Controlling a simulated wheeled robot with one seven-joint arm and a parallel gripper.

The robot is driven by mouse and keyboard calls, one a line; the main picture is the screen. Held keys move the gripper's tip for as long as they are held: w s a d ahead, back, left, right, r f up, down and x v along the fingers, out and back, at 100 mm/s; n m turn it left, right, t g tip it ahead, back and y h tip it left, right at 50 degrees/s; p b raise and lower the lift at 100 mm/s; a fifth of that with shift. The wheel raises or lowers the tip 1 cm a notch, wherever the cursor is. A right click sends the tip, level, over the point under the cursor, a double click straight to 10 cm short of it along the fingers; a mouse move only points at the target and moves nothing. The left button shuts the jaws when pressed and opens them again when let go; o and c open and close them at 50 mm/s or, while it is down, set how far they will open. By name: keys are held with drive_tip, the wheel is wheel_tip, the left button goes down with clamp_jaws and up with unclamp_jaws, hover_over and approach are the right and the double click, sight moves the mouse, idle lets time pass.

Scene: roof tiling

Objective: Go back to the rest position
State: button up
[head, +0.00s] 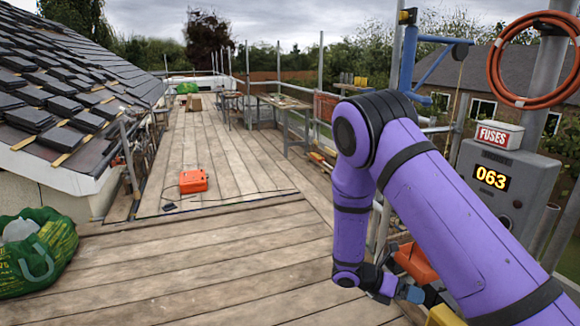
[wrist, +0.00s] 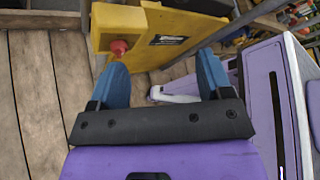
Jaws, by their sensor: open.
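My purple arm reaches up and bends down at the right side of the head view. My gripper (head: 409,293) hangs low at the end of it, beside the fuse-box post and above the deck. In the wrist view its two blue fingers (wrist: 163,82) are spread apart, with no object held between them. Just beyond the fingers is a yellow box (wrist: 185,38) with a red knob (wrist: 119,47) and a dark label. A yellow part (head: 445,316) also shows at the bottom edge of the head view, partly cut off.
A grey fuse box (head: 505,190) reading 063 and an orange hose coil (head: 497,72) are at right. An orange case (head: 193,181) lies on the deck, a green bag (head: 38,250) at left. Tiles are stacked on the roof (head: 60,85). The mid-deck is mostly clear.

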drive_tip(key=s+r+m+y, duration=0.3)
drive_tip(key=r+m, duration=0.1)
drive_tip(key=r, duration=0.4)
drive_tip(key=s+d+r+m+y, duration=0.1)
drive_tip(key=s+r+m+y, duration=0.1)
drive_tip(key=r+m, duration=0.45)
drive_tip(key=s+r+m+y, duration=0.3)
drive_tip(key=r, duration=0.7)
drive_tip(key=s+a+r+m+t+y, duration=0.1)
drive_tip(key=s+r+m+t+y, duration=0.4)
drive_tip(key=s+r+m, duration=0.6)
drive_tip(key=shift+s+a+r+t, duration=0.25)
drive_tip(key=shift+s+r+t, duration=1.1)
drive_tip(key=shift+s, duration=2.15)
drive_tip(key=shift+r+g, duration=0.3)
drive_tip(key=shift+g, duration=0.05)
